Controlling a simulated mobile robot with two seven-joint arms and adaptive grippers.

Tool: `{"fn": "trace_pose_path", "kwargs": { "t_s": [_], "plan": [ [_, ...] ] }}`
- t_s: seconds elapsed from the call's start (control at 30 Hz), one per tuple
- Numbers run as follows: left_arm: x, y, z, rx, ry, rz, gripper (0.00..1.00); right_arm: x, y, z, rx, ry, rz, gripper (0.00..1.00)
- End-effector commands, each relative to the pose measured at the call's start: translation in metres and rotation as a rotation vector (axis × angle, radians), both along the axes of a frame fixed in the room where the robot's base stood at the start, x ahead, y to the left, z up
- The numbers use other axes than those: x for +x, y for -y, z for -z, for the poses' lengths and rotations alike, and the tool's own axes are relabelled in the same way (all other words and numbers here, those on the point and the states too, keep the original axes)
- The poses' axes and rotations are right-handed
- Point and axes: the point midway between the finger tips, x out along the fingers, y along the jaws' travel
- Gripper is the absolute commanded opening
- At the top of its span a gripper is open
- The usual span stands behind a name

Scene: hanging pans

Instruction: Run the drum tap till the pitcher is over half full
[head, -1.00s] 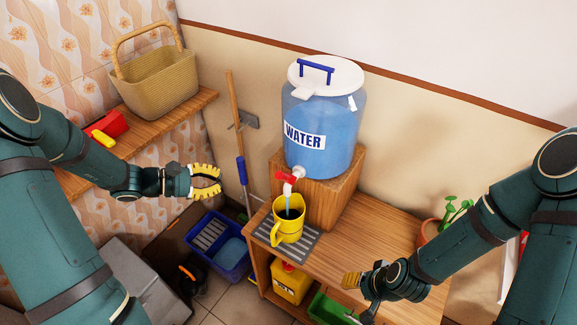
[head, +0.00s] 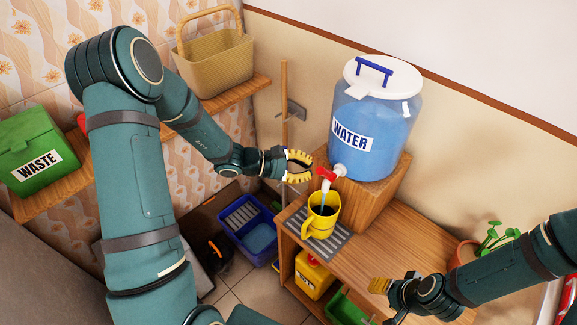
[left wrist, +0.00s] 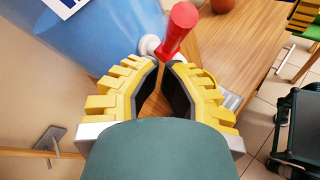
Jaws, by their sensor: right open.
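The blue water drum (head: 375,130) stands on a wooden block, with a white tap (head: 339,171) low on its front. Its red lever (head: 326,175) also shows in the left wrist view (left wrist: 178,28). A bluish stream runs from the spout into the yellow pitcher (head: 321,224), which stands upright below; its exact water level is unclear. My left gripper (head: 306,166) is open and empty, just left of the lever. In the left wrist view its fingertips (left wrist: 163,66) point at the lever, apparently without touching it. My right gripper (head: 373,300) is open and empty at the shelf's front right.
The pitcher stands on a grey slatted drip mat (head: 331,250) on the wooden bench (head: 400,238). A yellow jug (head: 312,279) is on the shelf below. A blue crate (head: 247,236) is on the floor. A mop handle (head: 284,110) stands behind my left gripper. A potted plant (head: 467,250) is at right.

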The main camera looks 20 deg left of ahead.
Motion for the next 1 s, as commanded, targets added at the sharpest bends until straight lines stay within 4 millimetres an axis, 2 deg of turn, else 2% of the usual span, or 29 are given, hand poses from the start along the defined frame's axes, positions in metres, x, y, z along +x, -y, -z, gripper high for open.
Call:
{"fn": "trace_pose_path", "kwargs": {
  "t_s": [0.23, 0.57, 1.0],
  "plan": [
    [0.002, 0.013, -0.005, 0.001, 0.000, -0.001, 0.00, 0.000, 0.000, -0.002, 0.001, -0.001, 0.000, 0.49],
    [0.002, 0.013, -0.005, 0.000, -0.001, -0.001, 0.00, 0.000, 0.000, -0.003, 0.001, -0.001, 0.000, 0.49],
    [0.004, 0.014, -0.009, 0.025, -0.067, 0.000, 0.00, -0.001, 0.001, -0.017, 0.003, 0.000, -0.001, 0.49]
  ]
}}
